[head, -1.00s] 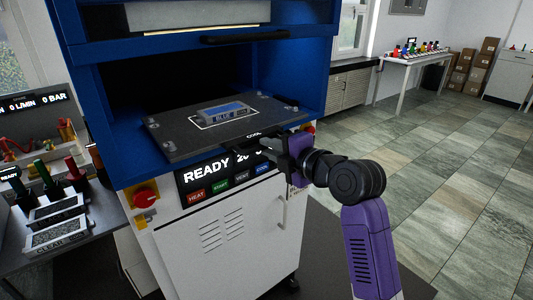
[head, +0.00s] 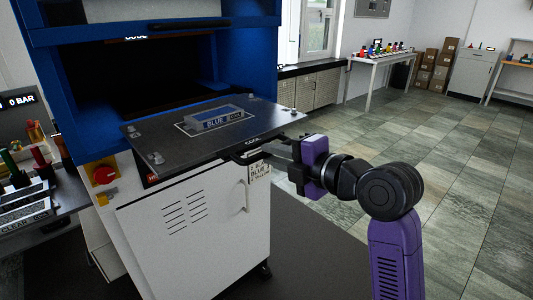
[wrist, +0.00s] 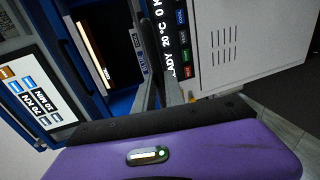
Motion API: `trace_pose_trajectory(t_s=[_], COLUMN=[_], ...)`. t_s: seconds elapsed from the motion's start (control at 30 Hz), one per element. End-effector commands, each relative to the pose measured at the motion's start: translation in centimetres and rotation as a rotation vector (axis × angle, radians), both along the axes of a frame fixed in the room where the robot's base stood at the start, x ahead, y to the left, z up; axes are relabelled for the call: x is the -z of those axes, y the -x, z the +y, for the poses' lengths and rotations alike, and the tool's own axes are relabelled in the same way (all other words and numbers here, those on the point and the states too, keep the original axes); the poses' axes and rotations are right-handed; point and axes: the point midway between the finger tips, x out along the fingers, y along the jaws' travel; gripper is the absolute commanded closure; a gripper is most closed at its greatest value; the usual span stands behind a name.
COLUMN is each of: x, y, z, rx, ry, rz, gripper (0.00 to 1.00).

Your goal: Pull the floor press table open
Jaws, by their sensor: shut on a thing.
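The floor press (head: 270,50) is blue above with a white cabinet (head: 190,225) below. Its dark press table (head: 262,122) sticks out from the opening toward me. A tray labelled BLUE (head: 215,120) lies inside a pale outline on the table. My gripper (head: 272,151) is at the table's front edge, shut on the dark front handle (head: 243,152). In the wrist view, my gripper's fingers (wrist: 160,92) reach up to the table edge, and the handle between them is hard to make out.
A red knob (head: 104,175) is on the press front at left. A side bench (head: 45,205) with coloured items stands at the left. The tiled floor (head: 440,170) to the right is open. A white table (head: 378,62) and brown boxes (head: 438,60) stand farther back.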

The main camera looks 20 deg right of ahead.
Motion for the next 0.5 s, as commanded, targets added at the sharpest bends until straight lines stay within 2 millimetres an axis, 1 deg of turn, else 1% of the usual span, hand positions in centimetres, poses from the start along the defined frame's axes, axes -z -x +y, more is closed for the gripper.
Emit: trace_pose_trajectory(t_s=[0.2, 0.5], x=[0.21, 0.27], y=[0.53, 0.6], z=[-0.12, -0.18], rx=[-0.002, -0.001], ry=[-0.001, 0.0], rz=[0.005, 0.006], gripper=[1.0, 1.0])
